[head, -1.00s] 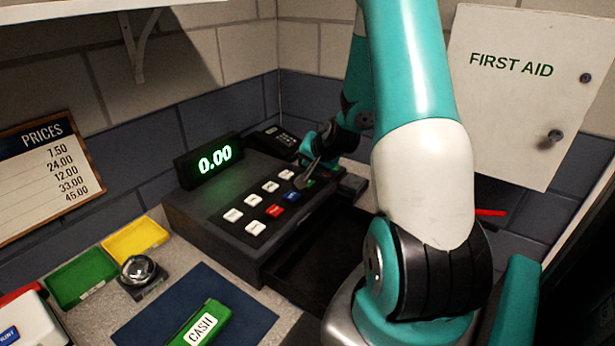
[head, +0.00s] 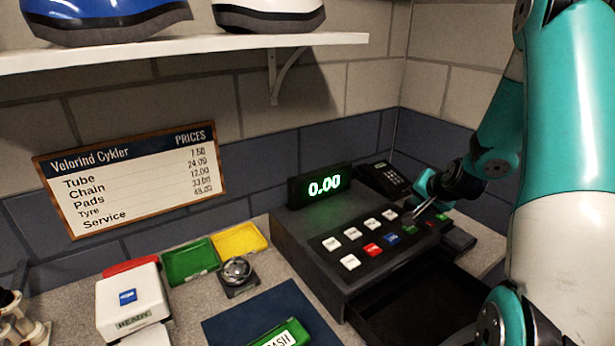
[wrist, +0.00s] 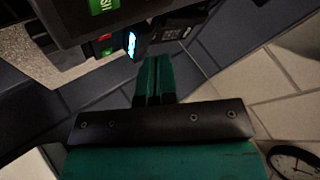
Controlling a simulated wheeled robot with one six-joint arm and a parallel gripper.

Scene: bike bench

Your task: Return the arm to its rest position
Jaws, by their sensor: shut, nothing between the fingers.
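My arm is teal and white and reaches in from the right of the head view. My gripper (head: 410,217) is shut and empty, low over the right end of the key panel on the cash register (head: 300,238), by a green key (head: 409,230). Whether it touches the keys cannot be told. In the wrist view my gripper's teal fingers (wrist: 153,78) are together with nothing between them. The register's drawer (head: 425,310) stands open below the keys, partly behind my arm, and its dark inside looks empty. The display (head: 324,185) reads 0.00.
A telephone (head: 383,178) stands behind the register. A shelf (head: 200,50) overhangs. A wall clock (wrist: 295,162) shows.

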